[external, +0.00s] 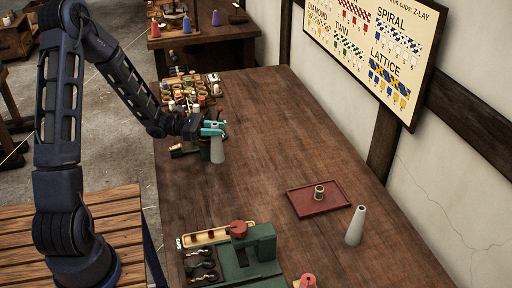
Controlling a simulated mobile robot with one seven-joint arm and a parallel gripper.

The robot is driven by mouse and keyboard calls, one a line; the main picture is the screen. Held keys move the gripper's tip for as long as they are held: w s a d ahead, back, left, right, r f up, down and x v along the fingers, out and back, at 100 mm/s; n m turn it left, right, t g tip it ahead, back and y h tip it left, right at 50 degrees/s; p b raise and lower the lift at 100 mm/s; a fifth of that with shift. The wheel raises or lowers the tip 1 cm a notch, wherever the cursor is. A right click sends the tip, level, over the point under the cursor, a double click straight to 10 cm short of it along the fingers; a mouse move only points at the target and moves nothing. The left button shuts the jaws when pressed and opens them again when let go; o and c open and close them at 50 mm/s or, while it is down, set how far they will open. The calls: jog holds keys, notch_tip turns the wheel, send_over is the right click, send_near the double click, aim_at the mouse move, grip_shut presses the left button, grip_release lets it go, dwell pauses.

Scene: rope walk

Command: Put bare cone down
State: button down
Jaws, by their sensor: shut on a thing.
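My gripper (214,129), with teal fingers, is shut around the upper part of a bare grey cone (217,151). The cone is upright, narrow end up, over the left part of the long wooden table. I cannot tell whether its base touches the tabletop. A second bare pale cone (356,226) stands upright on the table at the right, apart from my gripper.
A red tray (298,202) holds a small spool (319,192). A green machine (252,254) with a red knob stands at the front. Several small spools and bottles crowd the table's far left end (188,92). The middle of the table is clear.

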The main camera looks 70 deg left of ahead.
notch_tip(320, 180, down, 9)
dwell(0.7)
jog(key=c, duration=1.1)
grip_release()
